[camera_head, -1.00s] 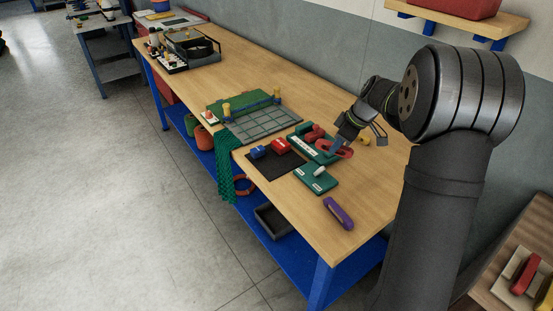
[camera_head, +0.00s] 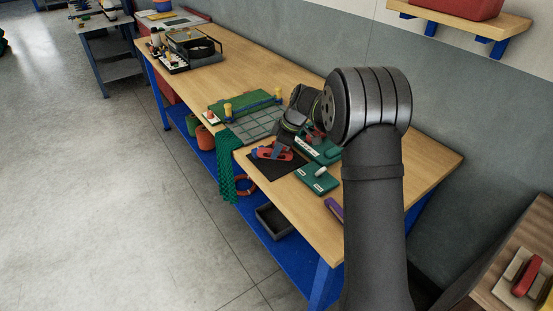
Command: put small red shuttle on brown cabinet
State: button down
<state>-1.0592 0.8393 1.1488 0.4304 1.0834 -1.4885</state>
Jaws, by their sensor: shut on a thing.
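My gripper (camera_head: 277,147) is over the dark mat on the wooden bench and is shut on a red shuttle (camera_head: 263,153), which is long with an open middle. The shuttle is level and above the mat; the exact gap cannot be told. The brown cabinet (camera_head: 513,239) is at the lower right, beyond my arm, with only part of its wooden top and side in view. Another red piece (camera_head: 525,275) lies on a pale holder on the cabinet, beside a yellow piece cut by the frame edge.
A purple piece (camera_head: 335,208) is partly behind my arm. A gridded board (camera_head: 258,127) lies behind the mat. A red bin (camera_head: 455,7) sits on the wall shelf.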

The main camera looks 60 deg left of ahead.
jog(key=shift+f, duration=2.05)
jog(key=c, duration=1.3)
grip_release()
jog(key=shift+f, duration=0.15)
jog(key=shift+c, duration=0.2)
jog(key=v, duration=1.1)
jog(key=shift+r, duration=0.2)
jog(key=shift+o, duration=0.5)
jog(key=shift+r, duration=0.4)
